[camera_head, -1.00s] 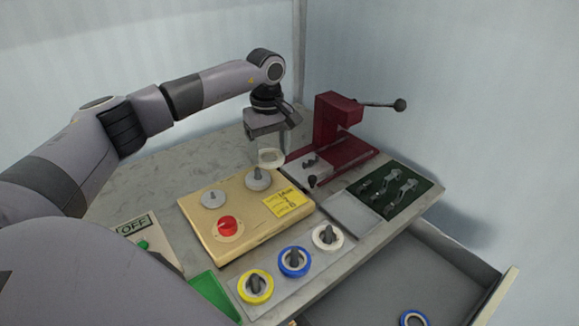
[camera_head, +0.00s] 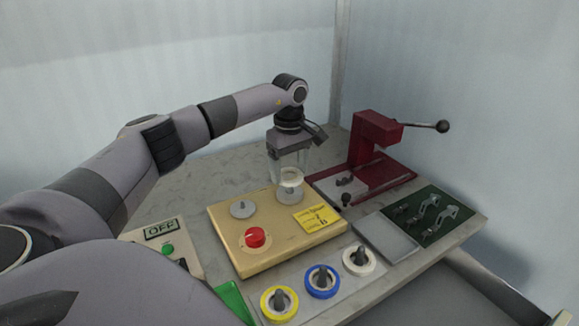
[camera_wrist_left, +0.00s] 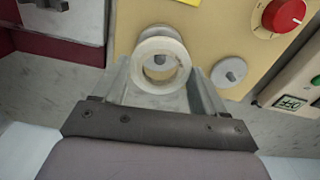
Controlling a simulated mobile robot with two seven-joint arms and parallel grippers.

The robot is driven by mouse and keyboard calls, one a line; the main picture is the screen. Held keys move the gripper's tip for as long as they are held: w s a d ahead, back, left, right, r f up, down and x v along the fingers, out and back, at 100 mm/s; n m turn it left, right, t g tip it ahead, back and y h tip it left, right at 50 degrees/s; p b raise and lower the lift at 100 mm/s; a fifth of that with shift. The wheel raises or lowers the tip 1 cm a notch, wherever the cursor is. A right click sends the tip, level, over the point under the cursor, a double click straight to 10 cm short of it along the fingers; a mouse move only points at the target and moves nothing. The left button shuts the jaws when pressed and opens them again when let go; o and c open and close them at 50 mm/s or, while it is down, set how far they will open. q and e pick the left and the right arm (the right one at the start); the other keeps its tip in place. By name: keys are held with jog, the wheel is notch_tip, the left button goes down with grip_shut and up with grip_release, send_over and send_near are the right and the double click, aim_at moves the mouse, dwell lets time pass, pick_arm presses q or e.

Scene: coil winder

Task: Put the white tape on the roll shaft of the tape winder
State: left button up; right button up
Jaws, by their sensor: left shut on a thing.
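My left gripper (camera_head: 290,172) is shut on a white tape ring (camera_head: 291,177) above the tape winder, a tan board (camera_head: 275,248). The ring appears directly over the winder's rear right grey disc and shaft (camera_head: 291,196). Whether the ring touches the shaft is unclear. The winder's other grey disc (camera_head: 243,209) is bare. My right gripper is not in view.
A red press (camera_head: 375,145) with a lever stands behind, to the right. Yellow (camera_head: 267,306), blue (camera_head: 310,281) and white (camera_head: 373,262) tapes sit on pegs in front. A red knob (camera_head: 256,237) and yellow label (camera_head: 319,219) are on the board.

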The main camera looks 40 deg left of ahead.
aim_at(289, 181)
pick_arm(q)
jog(key=shift+f, duration=0.4)
dwell(0.3)
jog(key=shift+f+b, duration=0.75)
jog(key=shift+f, duration=0.85)
jog(key=o, duration=1.1)
jog(key=shift+r, duration=3.6)
jog(key=shift+d, duration=0.1)
